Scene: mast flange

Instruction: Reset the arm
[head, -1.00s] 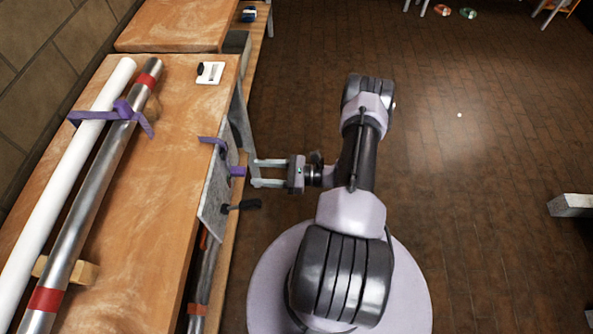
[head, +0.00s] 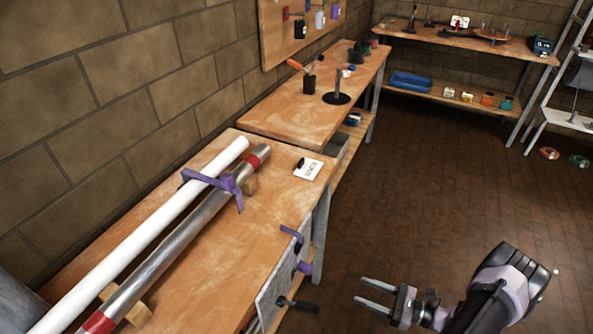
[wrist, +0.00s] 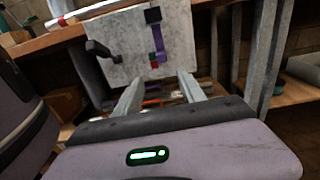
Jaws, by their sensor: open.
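My gripper (head: 372,293) is open and empty in the head view, its two grey fingers pointing left toward the bench side. It stands apart from the grey plate (head: 273,290) on the front side of the workbench. In the wrist view my gripper (wrist: 160,92) shows both fingers apart, with nothing between them. Beyond them hangs the grey plate (wrist: 115,52), with a black-handled clamp and a purple strap on it. My arm is folded above the floor at the lower right of the head view.
The workbench (head: 205,285) carries a white pipe (head: 150,232) and a metal pipe (head: 180,238) tied with a purple strap (head: 228,185). A second bench (head: 300,115) stands behind. A shelf unit (head: 575,80) is at the far right. The brown floor (head: 430,180) is open.

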